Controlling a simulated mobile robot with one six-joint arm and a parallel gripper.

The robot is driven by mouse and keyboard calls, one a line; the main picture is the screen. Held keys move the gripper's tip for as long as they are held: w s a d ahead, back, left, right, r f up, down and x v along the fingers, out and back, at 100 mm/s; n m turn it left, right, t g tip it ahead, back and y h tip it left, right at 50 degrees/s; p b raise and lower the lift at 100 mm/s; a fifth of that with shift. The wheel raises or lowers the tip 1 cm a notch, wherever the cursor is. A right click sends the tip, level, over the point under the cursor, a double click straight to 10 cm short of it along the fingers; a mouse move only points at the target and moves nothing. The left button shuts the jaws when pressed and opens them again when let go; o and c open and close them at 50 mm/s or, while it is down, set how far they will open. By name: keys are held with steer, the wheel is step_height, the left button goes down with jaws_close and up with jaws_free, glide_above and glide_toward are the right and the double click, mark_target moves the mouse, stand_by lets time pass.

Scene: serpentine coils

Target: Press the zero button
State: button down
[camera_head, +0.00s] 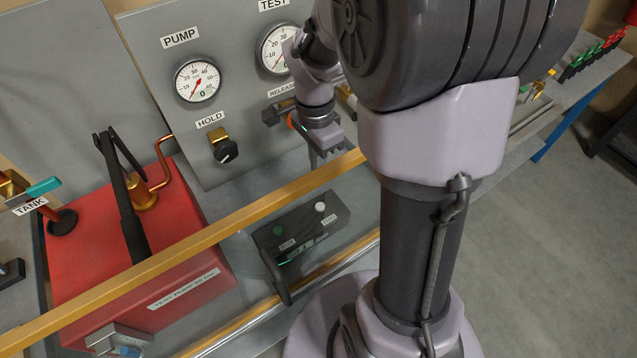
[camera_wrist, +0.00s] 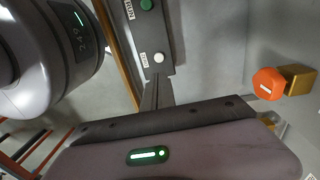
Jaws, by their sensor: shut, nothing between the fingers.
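The zero button is a white round button (camera_head: 320,207) on a dark control box (camera_head: 268,240), with a small label beside it. A green button (camera_head: 279,230) sits to its left on the same box. In the wrist view the white button (camera_wrist: 158,57) shows next to its ZERO label, just beyond my fingertips. My gripper (camera_head: 317,158) points down above and behind the box in the head view. Its fingers (camera_wrist: 157,78) are shut and empty. They appear apart from the button, but the exact gap is hard to tell.
A yellow rail (camera_head: 200,245) runs between my gripper and the box in the head view. A red tank (camera_head: 185,265) with a black lever stands left. Gauges (camera_head: 197,81) and a HOLD knob (camera_head: 226,150) are on the panel behind. An orange knob (camera_wrist: 268,84) shows right in the wrist view.

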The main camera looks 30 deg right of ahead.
steer(key=f+b, duration=0.1)
steer(key=f, duration=0.3)
steer(key=f+b, duration=0.1)
steer(key=f, duration=0.3)
steer(key=f+b, duration=0.2)
steer(key=f, duration=0.3)
steer(key=shift+s, duration=0.4)
step_height(320, 180, down, 2)
steer(key=shift+s+f+b, duration=0.1)
steer(key=shift+b, duration=1)
steer(key=shift+s+a, duration=0.1)
steer(key=shift+s, duration=0.2)
steer(key=shift+w+r+p, duration=0.1)
steer(key=shift+r+p, duration=0.3)
steer(key=shift+r, duration=0.05)
step_height(320, 180, up, 14)
steer(key=w+p, duration=0.1)
steer(key=p, duration=0.5)
steer(key=shift+w, duration=0.15)
steer(key=shift+r, duration=0.1)
